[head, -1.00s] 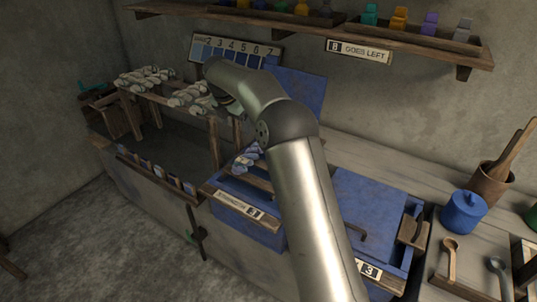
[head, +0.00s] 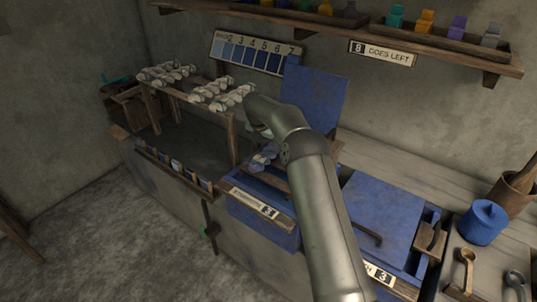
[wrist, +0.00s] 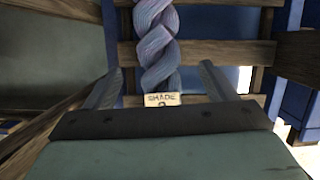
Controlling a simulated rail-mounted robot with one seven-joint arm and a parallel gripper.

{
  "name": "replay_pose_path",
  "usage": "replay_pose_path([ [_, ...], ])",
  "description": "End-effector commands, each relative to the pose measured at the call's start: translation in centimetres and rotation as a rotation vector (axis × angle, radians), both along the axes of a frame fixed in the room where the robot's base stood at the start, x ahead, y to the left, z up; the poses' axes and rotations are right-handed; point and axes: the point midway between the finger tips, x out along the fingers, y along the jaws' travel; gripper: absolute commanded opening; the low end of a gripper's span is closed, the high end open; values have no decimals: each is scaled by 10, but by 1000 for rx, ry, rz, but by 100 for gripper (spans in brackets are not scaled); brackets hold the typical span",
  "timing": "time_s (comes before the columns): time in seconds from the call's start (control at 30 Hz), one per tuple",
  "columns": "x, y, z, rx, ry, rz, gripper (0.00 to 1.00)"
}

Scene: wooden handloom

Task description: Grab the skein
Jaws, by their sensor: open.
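A twisted pale blue-lavender skein (wrist: 156,42) with a small "SHADE" tag (wrist: 162,99) lies across wooden slats in the wrist view. In the head view the bluish skein (head: 264,158) rests over the open blue vat (head: 258,218). My gripper (wrist: 160,72) is open, with one finger to each side of the skein's line and gaps on both sides. Whether the fingertips reach down to the skein's height cannot be told. In the head view my arm hides most of the gripper. Several whitish skeins (head: 214,90) lie on a wooden rack to the left.
The vat's raised blue lid (head: 316,97) stands behind the skein. A closed blue vat (head: 382,215) is to the right, beside a blue pot (head: 482,222). A numbered shade board (head: 256,52) hangs on the wall. A shelf (head: 440,50) runs above.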

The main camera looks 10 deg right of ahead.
Motion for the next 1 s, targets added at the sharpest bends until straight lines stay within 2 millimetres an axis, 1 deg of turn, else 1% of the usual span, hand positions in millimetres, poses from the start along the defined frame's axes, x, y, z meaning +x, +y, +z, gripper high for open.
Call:
replay_pose_path([
  [0.23,9,-7,-34,1,4,-1,78],
  [0.3,12,-8,-40,1,1,-1,78],
  [0.4,13,-10,-46,1,1,0,78],
  [0.6,13,-10,-47,0,0,0,78],
  [0.63,13,-10,-47,0,0,0,73],
  [0.67,13,-10,-47,0,0,0,64],
  [0.7,13,-10,-47,1,1,0,53],
  [0.77,13,-10,-47,1,1,0,36],
  [0.8,13,-10,-47,1,1,0,26],
  [1.0,13,-10,-46,0,0,-1,26],
])
